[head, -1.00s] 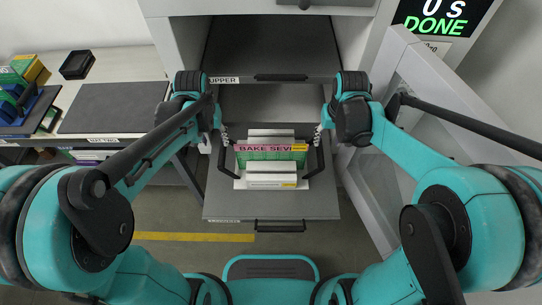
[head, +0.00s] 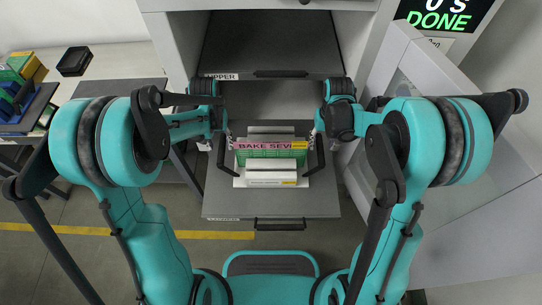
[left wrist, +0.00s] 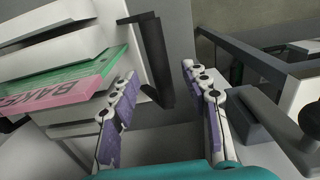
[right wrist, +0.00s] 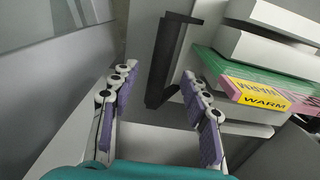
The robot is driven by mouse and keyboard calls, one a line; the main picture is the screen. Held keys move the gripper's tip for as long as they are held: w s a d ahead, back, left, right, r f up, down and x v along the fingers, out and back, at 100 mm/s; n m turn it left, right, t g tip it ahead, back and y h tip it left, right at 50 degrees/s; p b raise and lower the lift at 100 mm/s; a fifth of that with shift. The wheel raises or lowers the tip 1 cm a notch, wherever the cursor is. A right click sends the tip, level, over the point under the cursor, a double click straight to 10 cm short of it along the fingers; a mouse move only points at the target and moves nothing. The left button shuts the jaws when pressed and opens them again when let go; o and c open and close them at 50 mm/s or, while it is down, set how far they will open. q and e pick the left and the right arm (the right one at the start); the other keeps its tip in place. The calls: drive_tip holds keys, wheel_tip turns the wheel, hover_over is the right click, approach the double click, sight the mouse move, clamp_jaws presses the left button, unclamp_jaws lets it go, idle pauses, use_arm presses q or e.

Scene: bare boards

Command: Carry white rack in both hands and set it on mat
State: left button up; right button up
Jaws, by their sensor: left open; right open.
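The white rack (head: 272,182) sits on the pulled-out lower grey shelf, with a black handle at each side. It holds green boards with a pink "BAKE SEV…" strip and a yellow "WARM" tag. My left gripper (left wrist: 158,72) is open, its fingertips on either side of the rack's left handle (left wrist: 165,85) in the left wrist view. My right gripper (right wrist: 160,70) is open, its fingertips on either side of the right handle (right wrist: 163,70). I cannot tell whether any finger touches. The dark grey mat (head: 127,88) lies on the left table, partly hidden by my left arm.
The lower shelf (head: 271,209) juts out below an upper one (head: 270,45). An open white door (head: 385,110) stands at the right. Stacked coloured items (head: 20,85) and a small black tray (head: 74,61) lie on the left table. A yellow floor line (head: 200,235) runs below.

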sight(221, 148)
use_arm(q)
drive_tip(key=shift+f, duration=2.05)
use_arm(e)
drive_tip(key=shift+f, duration=2.05)
use_arm(q)
drive_tip(key=shift+c, duration=0.4)
use_arm(e)
drive_tip(key=shift+c, duration=0.4)
use_arm(q)
clamp_jaws()
use_arm(e)
clamp_jaws()
